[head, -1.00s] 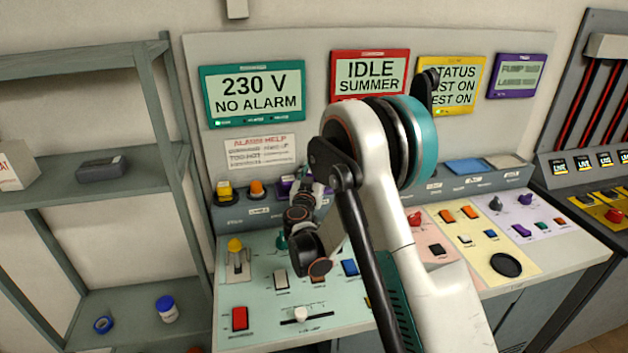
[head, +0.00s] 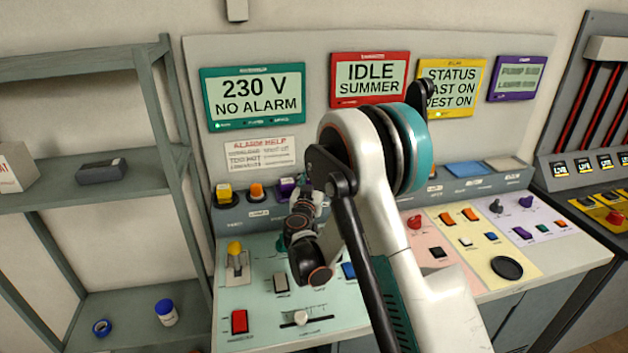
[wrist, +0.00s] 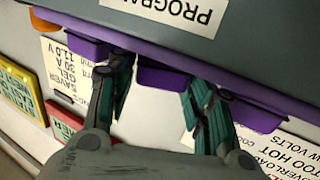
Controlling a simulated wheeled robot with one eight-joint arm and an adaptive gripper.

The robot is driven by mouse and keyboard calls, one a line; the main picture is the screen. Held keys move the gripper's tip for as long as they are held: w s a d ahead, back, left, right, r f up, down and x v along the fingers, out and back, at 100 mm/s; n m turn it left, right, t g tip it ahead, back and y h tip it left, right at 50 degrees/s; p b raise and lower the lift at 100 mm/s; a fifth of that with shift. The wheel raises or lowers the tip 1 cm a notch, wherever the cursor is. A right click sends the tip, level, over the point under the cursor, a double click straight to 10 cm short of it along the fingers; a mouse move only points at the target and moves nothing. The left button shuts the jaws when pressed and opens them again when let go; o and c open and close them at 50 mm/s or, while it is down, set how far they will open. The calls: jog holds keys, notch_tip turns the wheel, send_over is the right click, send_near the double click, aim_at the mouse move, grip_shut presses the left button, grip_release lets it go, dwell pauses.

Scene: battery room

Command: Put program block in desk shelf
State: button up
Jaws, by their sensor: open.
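The desk shelf is the grey ledge at the back of the console (head: 330,205). In the wrist view its front (wrist: 225,50) carries an upside-down label beginning "PROGRA". Purple shapes line its edge there. One purple piece, apparently the program block (wrist: 160,78), lies between my fingertips, at the ledge's edge. A purple block also shows on the ledge in the head view (head: 287,187). My gripper (wrist: 157,88) is open, one finger on each side of that piece; contact cannot be told. In the head view my arm hides much of the gripper.
A yellow block (head: 224,192) and an orange block (head: 256,190) stand left of the purple one. Switches and a yellow-topped lever (head: 235,248) rise from the console below. Display screens (head: 255,97) hang behind. A grey rack (head: 75,195) stands at the left.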

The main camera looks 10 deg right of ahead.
jog(key=p+v, duration=0.1)
jog(key=v, duration=1)
jog(key=s+d+r+g, duration=0.6)
jog(key=s+d+r, duration=0.35)
jog(key=s, duration=0.35)
jog(key=s+a+n+g+y, duration=0.1)
jog(key=s+a+n+y, duration=0.1)
jog(key=s, duration=0.9)
jog(key=s+a+n+g+y, duration=0.2)
jog(key=s+y, duration=0.2)
jog(key=s, duration=0.8)
jog(key=shift+s+a+g+y, duration=0.3)
jog(key=shift+a+y, duration=0.1)
